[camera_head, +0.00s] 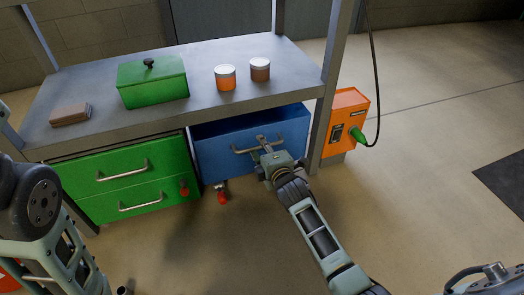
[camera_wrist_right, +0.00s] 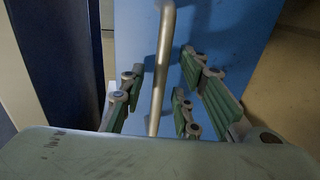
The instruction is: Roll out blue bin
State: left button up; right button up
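The blue bin (camera_head: 222,153) stands under the workbench, right of the green drawers. It has a metal bar handle (camera_head: 243,150) on its front and a red caster (camera_head: 222,196) below. My right gripper (camera_head: 263,146) is at the right part of this handle. In the right wrist view, the handle bar (camera_wrist_right: 162,70) runs between the spread fingers of my right gripper (camera_wrist_right: 157,105), with gaps on both sides. The blue front panel (camera_wrist_right: 215,35) lies behind them. My left arm shows at the left edge of the head view, but its gripper is not visible.
The workbench (camera_head: 205,107) carries a green box (camera_head: 152,85), two jars (camera_head: 226,78) and a brown block (camera_head: 70,115). Green drawers (camera_head: 125,178) stand left of the bin. An orange power box (camera_head: 348,112) with a cable is right of the bench leg. The floor ahead is clear.

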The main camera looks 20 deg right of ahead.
jog(key=shift+w, duration=0.2)
grip_shut()
dwell(0.6)
